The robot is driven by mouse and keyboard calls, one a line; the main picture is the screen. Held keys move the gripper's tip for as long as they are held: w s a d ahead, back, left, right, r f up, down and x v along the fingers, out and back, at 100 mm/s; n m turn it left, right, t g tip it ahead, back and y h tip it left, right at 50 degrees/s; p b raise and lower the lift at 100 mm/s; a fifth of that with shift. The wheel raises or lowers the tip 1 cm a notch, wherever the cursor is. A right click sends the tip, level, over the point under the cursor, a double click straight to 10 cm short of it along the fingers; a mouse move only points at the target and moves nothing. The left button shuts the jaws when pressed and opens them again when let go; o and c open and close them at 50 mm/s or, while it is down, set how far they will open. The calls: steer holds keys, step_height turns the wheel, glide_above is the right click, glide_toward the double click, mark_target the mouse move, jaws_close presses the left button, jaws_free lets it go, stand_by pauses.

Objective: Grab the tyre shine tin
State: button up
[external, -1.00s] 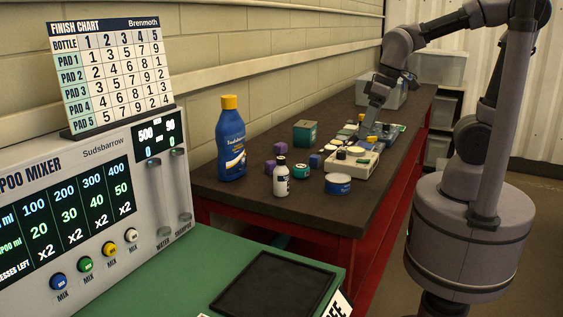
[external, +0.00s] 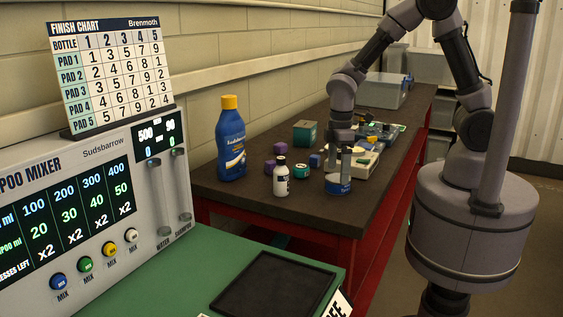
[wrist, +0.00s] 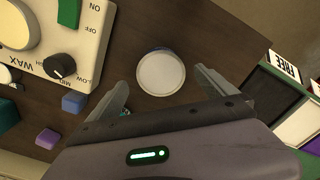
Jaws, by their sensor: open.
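A low round blue tin with a pale lid (external: 339,186) stands near the front edge of the dark bench top; its label is too small to read. In the wrist view its round pale lid (wrist: 161,73) faces up. My gripper (external: 338,165) is open above the tin, pointing down. In the wrist view the spread fingers of my gripper (wrist: 160,80) lie either side of the tin's near part, with nothing held. I cannot tell the exact height gap. A small green round tin (external: 301,171) stands just left of it.
A white bottle (external: 281,177) and a tall blue bottle (external: 230,140) stand to the left. A cream wax unit (wrist: 85,35) with a black knob is close by. Purple blocks (external: 281,148) and a green box (external: 305,133) sit behind. Bare bench lies right of the tin.

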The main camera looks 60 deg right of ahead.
mark_target(338, 177)
step_height(338, 177, down, 4)
steer(key=shift+s+f+b, duration=0.1)
steer(key=shift+b, duration=0.7)
steer(key=shift+r, duration=0.2)
steer(key=shift+c, duration=0.8)
steer(key=c, duration=1.5)
steer(key=shift+c, duration=0.2)
